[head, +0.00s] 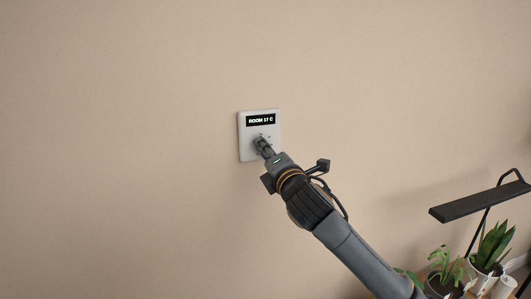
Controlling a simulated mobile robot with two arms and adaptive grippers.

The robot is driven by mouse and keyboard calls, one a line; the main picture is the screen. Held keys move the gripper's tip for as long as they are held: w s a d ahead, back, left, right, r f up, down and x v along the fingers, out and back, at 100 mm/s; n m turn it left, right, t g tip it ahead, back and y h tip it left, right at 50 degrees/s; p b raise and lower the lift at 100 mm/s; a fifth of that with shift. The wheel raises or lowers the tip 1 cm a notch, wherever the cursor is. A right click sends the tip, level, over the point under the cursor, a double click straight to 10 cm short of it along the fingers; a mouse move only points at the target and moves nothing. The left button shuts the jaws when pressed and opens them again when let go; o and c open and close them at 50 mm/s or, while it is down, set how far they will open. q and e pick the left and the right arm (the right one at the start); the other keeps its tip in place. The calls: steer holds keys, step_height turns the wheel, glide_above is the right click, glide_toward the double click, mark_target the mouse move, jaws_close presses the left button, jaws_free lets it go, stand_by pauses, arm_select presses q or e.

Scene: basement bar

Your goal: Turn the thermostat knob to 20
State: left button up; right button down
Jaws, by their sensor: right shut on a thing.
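The thermostat (246,148) is a small pale square box on the beige wall, a little left of the middle of the head view. Its dark display (260,120) reads "ROOM 17 C". My right gripper (261,144) reaches up to it from the lower right. Its fingers are shut on the thermostat knob on the lower part of the face. The fingers hide the knob and most of the markings around it, so its setting cannot be read. My left gripper is not in view.
A black lamp (475,201) stands at the right. Below it are potted plants (490,246) and a small white cup-like item (504,287) at the lower right corner. The wall around the thermostat is bare.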

steer(key=shift+m, duration=0.3)
steer(key=c, duration=1)
jaws_free()
steer(key=shift+s, duration=0.1)
steer(key=v, duration=1.1)
steer(key=shift+s+d, duration=0.2)
steer(key=shift+s, duration=0.15)
